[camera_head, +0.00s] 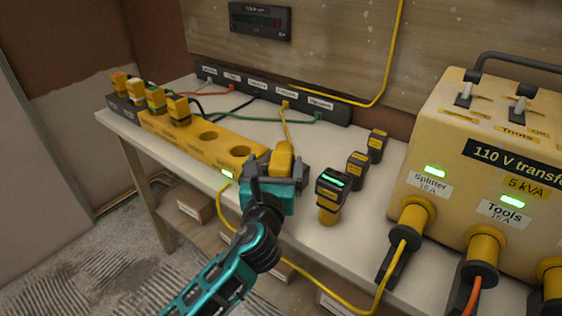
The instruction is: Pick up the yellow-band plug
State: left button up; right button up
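A yellow plug (284,154) with a yellow cable lies on the bench just past the right end of the yellow splitter (222,153). Its cable runs back to the labelled dark strip. I take it for the yellow-band plug, but its band is hidden by my gripper. My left gripper (276,172) reaches in from the front with its dark fingers spread at either side of the plug's near end. The fingers look apart, and contact is not clear. My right gripper is not in view.
A tester-like device (331,195) and two smaller black-yellow ones stand right of my gripper. The large yellow transformer (480,170) fills the right. A yellow cable (340,297) hangs at the bench's front.

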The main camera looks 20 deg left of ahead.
pick_arm(q)
jog(key=c, duration=1.1)
notch_tip(320, 180, up, 20)
jog(key=p, duration=0.5)
jog(key=shift+p, duration=0.35)
